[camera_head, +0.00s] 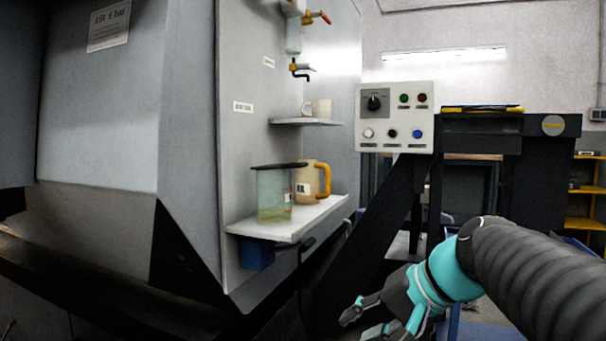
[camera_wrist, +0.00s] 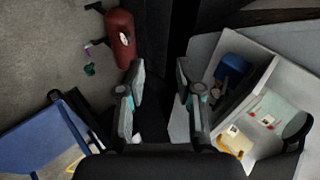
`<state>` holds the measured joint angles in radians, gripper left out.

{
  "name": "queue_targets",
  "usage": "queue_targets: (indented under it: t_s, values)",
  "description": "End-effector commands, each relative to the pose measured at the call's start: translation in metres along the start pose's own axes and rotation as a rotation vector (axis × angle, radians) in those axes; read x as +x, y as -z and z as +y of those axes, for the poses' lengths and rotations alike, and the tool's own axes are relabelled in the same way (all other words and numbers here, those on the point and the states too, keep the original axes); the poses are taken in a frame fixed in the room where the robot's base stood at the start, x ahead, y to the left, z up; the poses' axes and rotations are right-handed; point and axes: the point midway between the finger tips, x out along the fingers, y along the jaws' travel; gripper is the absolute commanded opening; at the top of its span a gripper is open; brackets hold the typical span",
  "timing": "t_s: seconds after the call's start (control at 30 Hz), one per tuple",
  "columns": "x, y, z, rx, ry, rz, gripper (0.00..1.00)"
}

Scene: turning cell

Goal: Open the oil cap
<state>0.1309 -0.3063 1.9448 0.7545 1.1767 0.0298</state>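A clear greenish container (camera_head: 274,196) stands on the white shelf (camera_head: 292,229) at the machine's side. A flat dark lid (camera_head: 279,166) lies across its top and looks shut; I take this for the oil cap. In the wrist view the container (camera_wrist: 284,109) and its dark lid (camera_wrist: 297,131) are at the right. A beige jug with a yellow handle (camera_head: 306,182) stands beside the container, also seen in the wrist view (camera_wrist: 234,140). My gripper (camera_head: 362,322) is low, to the right of and below the shelf. In the wrist view my gripper (camera_wrist: 160,88) is open and empty, apart from everything.
A control panel (camera_head: 394,117) stands right of the shelf, by a dark frame. A smaller shelf (camera_head: 305,122) with cups and a valve fitting (camera_head: 294,40) are above. A blue box (camera_head: 257,253) hangs under the shelf. A red cylinder (camera_wrist: 120,40) is on the floor.

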Motion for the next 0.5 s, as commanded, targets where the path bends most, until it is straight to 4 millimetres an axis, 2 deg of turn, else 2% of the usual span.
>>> queue_targets:
  t_s: [0.03, 0.23, 0.4, 0.5]
  values:
    - [-0.001, 0.023, -0.020, 0.039, 0.075, -0.014, 0.35]
    - [-0.025, 0.107, -0.097, 0.145, 0.413, -0.073, 0.35]
    - [-0.056, 0.165, -0.137, 0.174, 0.666, -0.115, 0.35]
    - [-0.072, 0.188, -0.149, 0.175, 0.771, -0.132, 0.35]
